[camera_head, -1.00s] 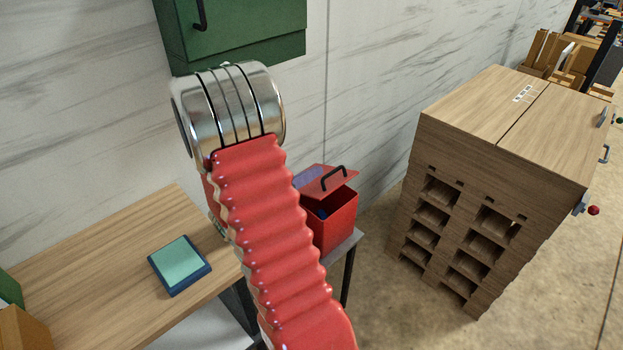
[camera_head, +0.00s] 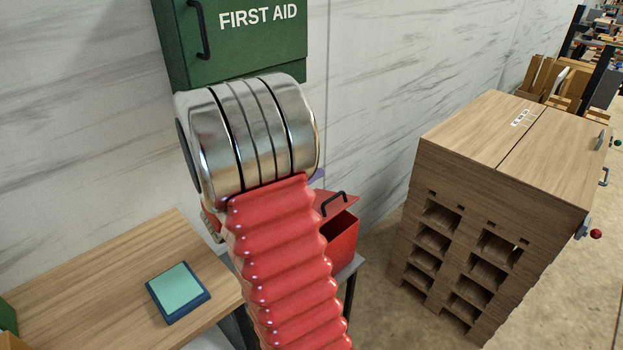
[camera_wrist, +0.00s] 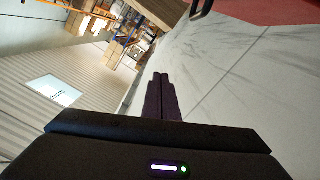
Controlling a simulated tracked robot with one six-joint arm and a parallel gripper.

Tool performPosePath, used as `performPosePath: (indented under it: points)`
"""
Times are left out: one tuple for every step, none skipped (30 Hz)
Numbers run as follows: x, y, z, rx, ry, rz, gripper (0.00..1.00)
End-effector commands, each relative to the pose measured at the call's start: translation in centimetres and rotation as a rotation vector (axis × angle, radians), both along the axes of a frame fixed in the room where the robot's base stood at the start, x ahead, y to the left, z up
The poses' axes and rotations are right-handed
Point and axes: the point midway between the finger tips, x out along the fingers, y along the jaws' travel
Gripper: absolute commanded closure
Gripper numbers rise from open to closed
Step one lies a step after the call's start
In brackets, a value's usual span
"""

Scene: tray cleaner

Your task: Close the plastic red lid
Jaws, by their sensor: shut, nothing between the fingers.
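The red bin (camera_head: 344,241) stands on a small grey table in the head view, partly hidden behind my arm. Its red lid (camera_head: 333,206) is open and tilted up, with a black handle (camera_head: 334,197) on it. In the wrist view, a red surface (camera_wrist: 270,9), apparently the lid, shows at the top right, with a black handle (camera_wrist: 201,8) beside it. My gripper (camera_wrist: 161,77) is shut and empty, its fingertips apart from the red surface in that picture. In the head view my arm hides most of the gripper; a small purple patch by the lid is unclear.
A green first aid cabinet (camera_head: 236,38) hangs on the marble wall above my arm. A wooden table (camera_head: 110,270) with a teal-topped blue pad (camera_head: 178,292) is at the left. A large wooden cabinet (camera_head: 470,160) stands right of the bin, with open floor between.

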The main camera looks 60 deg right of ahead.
Motion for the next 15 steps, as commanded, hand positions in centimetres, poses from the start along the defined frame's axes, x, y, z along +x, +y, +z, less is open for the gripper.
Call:
performPosePath:
  points:
    - [0.0, 0.0, 0.0, 0.000, 0.000, 0.000, 1.00]
    - [0.0, 0.0, 0.0, 0.000, 0.000, 0.000, 1.00]
    - [0.1, 0.1, -0.1, 0.000, 0.001, 0.002, 1.00]
    - [0.2, 0.2, -0.1, 0.001, 0.003, 0.005, 1.00]
    - [0.4, 0.3, -0.2, 0.002, 0.004, 0.010, 1.00]
    - [0.9, 0.5, -0.5, 0.004, 0.007, 0.016, 1.00]
    - [1.3, 0.7, -0.7, 0.006, 0.009, 0.023, 1.00]
    - [1.8, 1.0, -1.0, 0.011, 0.008, 0.024, 1.00]
    - [2.6, 1.3, -1.4, 0.019, 0.005, 0.022, 1.00]
    - [3.2, 1.5, -1.7, 0.028, 0.003, 0.018, 1.00]
    - [3.8, 1.9, -2.1, 0.042, 0.007, 0.010, 1.00]
    - [4.4, 2.2, -2.7, 0.060, 0.011, -0.004, 1.00]
    - [4.8, 2.5, -3.0, 0.077, 0.015, -0.016, 1.00]
    - [5.3, 2.8, -3.4, 0.092, 0.020, -0.028, 1.00]
    - [5.5, 3.0, -3.7, 0.115, 0.028, -0.047, 1.00]
